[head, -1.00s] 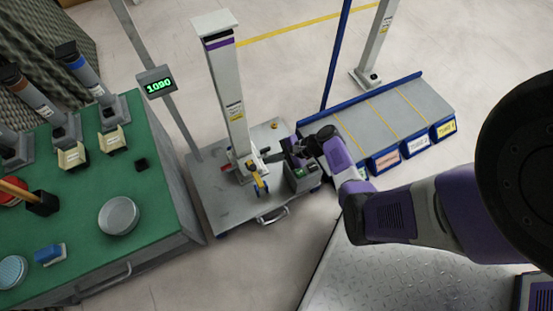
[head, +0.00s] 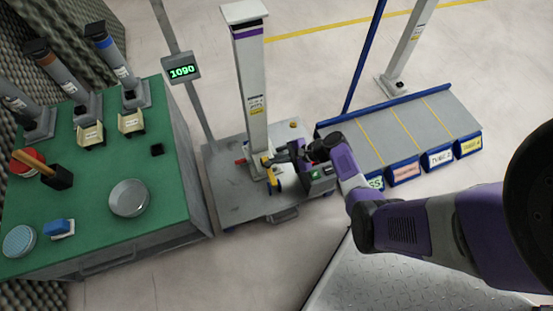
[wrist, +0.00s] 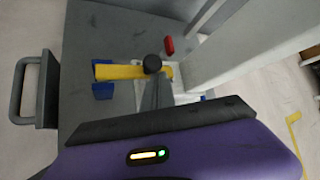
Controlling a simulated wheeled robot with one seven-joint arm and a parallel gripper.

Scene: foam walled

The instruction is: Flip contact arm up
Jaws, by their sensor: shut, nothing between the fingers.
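A yellow bar, which looks like the contact arm (wrist: 122,72), lies across the grey base plate at the foot of the white post (wrist: 255,45) in the wrist view, with blue pieces at its left end. It shows small and yellow in the head view (head: 272,178), beside the post's foot. My gripper (head: 274,158) is shut and empty, close by the post's foot and the bar. In the wrist view its grey fingers (wrist: 157,92) reach to the bar near a round black knob (wrist: 152,63). I cannot tell whether they touch.
A red piece (wrist: 169,45) lies beyond the bar. The cart's grey plate (head: 228,185) carries the post. A green-topped bench (head: 95,225) stands left, a grey rack with labelled blue bins (head: 405,172) right. A display reading 1090 (head: 181,71) stands behind.

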